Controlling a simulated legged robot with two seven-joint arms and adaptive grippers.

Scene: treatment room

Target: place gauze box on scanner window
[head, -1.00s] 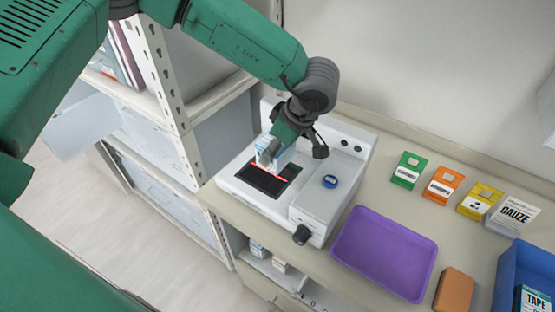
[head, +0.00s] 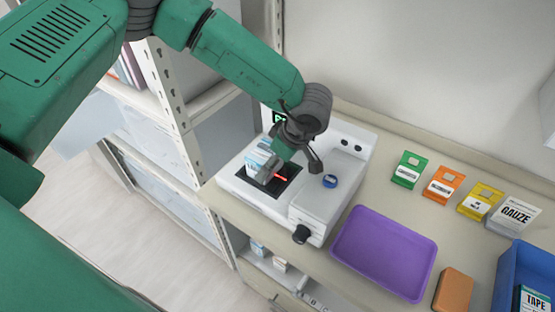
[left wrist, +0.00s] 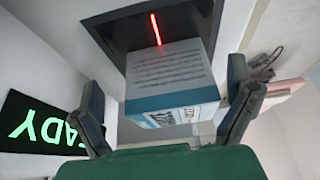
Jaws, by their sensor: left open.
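The gauze box (head: 257,157), white with a blue band, stands on or just over the scanner window (head: 290,172), a dark panel in the white scanner's top. In the left wrist view the box (left wrist: 172,75) lies between my fingers, over the dark window (left wrist: 118,32) with its glowing red line. My left gripper (head: 271,172) is open around the box; in the left wrist view the fingers (left wrist: 166,95) stand apart on either side, with gaps visible. Whether the box fully touches the window is hard to tell. My right gripper is out of view.
A green-lettered display (left wrist: 42,130) reads "READY". The scanner's right housing has a blue button (head: 330,181) and black knob (head: 301,234). A purple tray (head: 385,252), an orange-brown block (head: 453,290), coloured label cards and a blue bin (head: 508,275) stand to the right.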

